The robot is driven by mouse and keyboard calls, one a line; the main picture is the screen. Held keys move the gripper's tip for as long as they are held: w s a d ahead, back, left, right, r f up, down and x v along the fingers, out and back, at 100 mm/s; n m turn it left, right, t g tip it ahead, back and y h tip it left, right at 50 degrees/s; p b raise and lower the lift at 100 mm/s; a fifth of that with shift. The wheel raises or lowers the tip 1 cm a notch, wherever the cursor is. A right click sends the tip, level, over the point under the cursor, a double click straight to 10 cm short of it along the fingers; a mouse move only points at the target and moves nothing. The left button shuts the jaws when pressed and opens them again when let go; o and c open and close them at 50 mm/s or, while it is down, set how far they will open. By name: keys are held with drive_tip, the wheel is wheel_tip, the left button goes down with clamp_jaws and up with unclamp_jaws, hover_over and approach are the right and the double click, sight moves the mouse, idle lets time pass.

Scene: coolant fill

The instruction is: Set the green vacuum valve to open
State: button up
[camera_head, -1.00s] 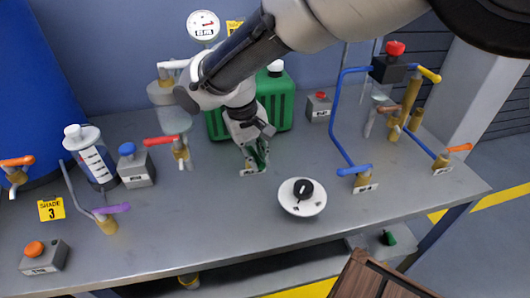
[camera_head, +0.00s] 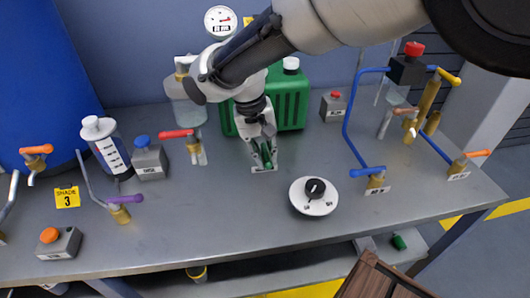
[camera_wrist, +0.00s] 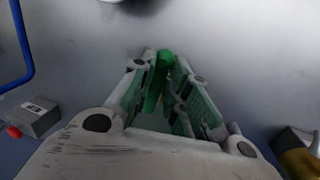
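The green valve handle (camera_head: 266,155) stands near the middle of the bench, above a small white label. It also shows in the wrist view (camera_wrist: 160,76) as a green bar between my fingers. My gripper (camera_head: 262,148) points down over this valve, and its fingers stand on both sides of the handle. In the wrist view my gripper (camera_wrist: 166,72) looks partly open, with a narrow gap on the right side of the handle. Contact on the left side cannot be told. The valve body is mostly hidden by the fingers.
A red-handled valve (camera_head: 177,134) stands to the left and a green canister (camera_head: 290,97) behind. A round dial (camera_head: 314,196) sits in front right. A blue pipe (camera_head: 347,120) with a blue-handled valve (camera_head: 367,171) is farther right.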

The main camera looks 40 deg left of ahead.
drive_tip(key=o, duration=0.4)
drive_tip(key=r, duration=0.4)
drive_tip(key=s+a+r, duration=0.1)
drive_tip(key=r, duration=0.6)
drive_tip(key=shift+s+a+r, duration=0.35)
drive_tip(key=shift+s+r, duration=0.05)
